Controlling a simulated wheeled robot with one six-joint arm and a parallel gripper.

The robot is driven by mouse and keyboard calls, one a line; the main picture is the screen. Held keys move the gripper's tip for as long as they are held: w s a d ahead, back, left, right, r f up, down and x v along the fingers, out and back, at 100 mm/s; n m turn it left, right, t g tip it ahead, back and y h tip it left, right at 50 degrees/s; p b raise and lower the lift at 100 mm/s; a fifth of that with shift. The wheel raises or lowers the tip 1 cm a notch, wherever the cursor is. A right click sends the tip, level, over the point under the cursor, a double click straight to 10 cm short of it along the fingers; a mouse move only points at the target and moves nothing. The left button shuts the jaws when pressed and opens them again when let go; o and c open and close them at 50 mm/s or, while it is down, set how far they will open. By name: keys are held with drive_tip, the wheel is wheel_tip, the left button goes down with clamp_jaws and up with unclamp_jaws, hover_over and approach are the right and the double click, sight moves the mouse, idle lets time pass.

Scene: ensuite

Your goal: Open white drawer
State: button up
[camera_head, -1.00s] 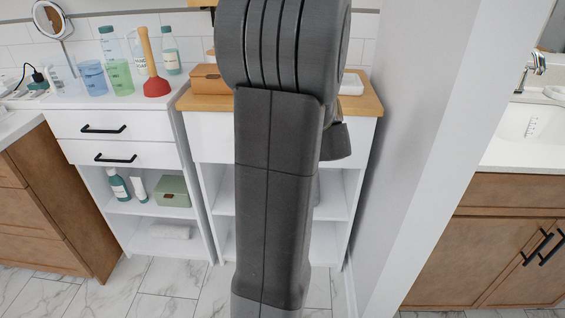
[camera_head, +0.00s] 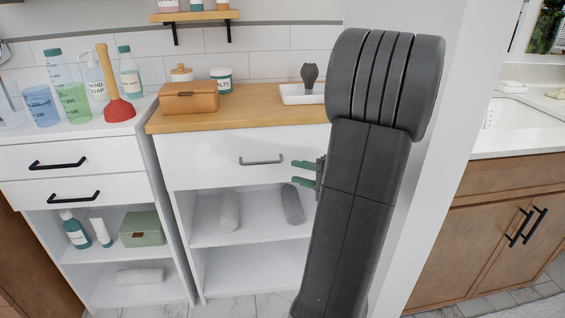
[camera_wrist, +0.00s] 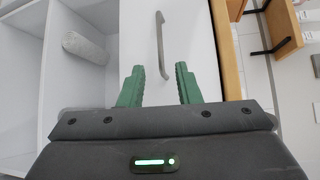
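A white drawer (camera_head: 210,155) with a grey bar handle (camera_head: 262,161) sits under the wooden top of the middle cabinet, and its front looks flush and closed. My gripper (camera_head: 303,173) has green fingers pointing left, just right of the handle and slightly below it. In the wrist view my gripper (camera_wrist: 160,82) is open with nothing between its fingers. The handle (camera_wrist: 162,45) stands ahead of the gap between the fingertips, apart from them. The drawer front (camera_wrist: 190,50) fills the middle of that view. My arm hides the cabinet's right side.
The left cabinet has two drawers with black handles (camera_head: 58,164). Below the white drawer, an open shelf (camera_head: 245,234) holds rolled towels (camera_head: 229,211). A wooden box (camera_head: 189,97) and a white tray (camera_head: 302,94) stand on the wooden top. A wall stands close on my arm's right.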

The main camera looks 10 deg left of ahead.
sight(263, 163)
drive_tip(key=b+x, duration=0.2)
drive_tip(key=x, duration=1.1)
drive_tip(key=shift+w+a, duration=0.2)
drive_tip(key=shift+a, duration=0.1)
clamp_jaws()
